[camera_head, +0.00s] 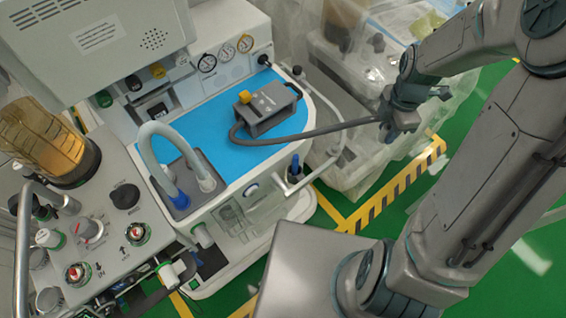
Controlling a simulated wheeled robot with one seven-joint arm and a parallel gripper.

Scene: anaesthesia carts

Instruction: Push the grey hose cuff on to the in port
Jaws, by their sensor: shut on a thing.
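My gripper (385,124) is at the right, in mid-air beyond the right edge of the cart. It is shut on the end of a dark grey hose (318,132), where the grey cuff is; the fingers hide most of the cuff. The hose runs left, over the blue work surface, to a dark grey box (268,108) with a handle and a yellow knob. I cannot tell for sure which fitting is the in port. A grey block (192,163) to the left has two fittings, one blue and one whitish, joined by a looped pale hose (149,130).
The blue work surface (213,133) is mostly clear around the box. A pale rail (322,162) and a dark post with a blue part (294,168) stand at the cart's right edge. A plastic-covered cart (367,75) stands behind my gripper. A control panel (112,222) fills the left.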

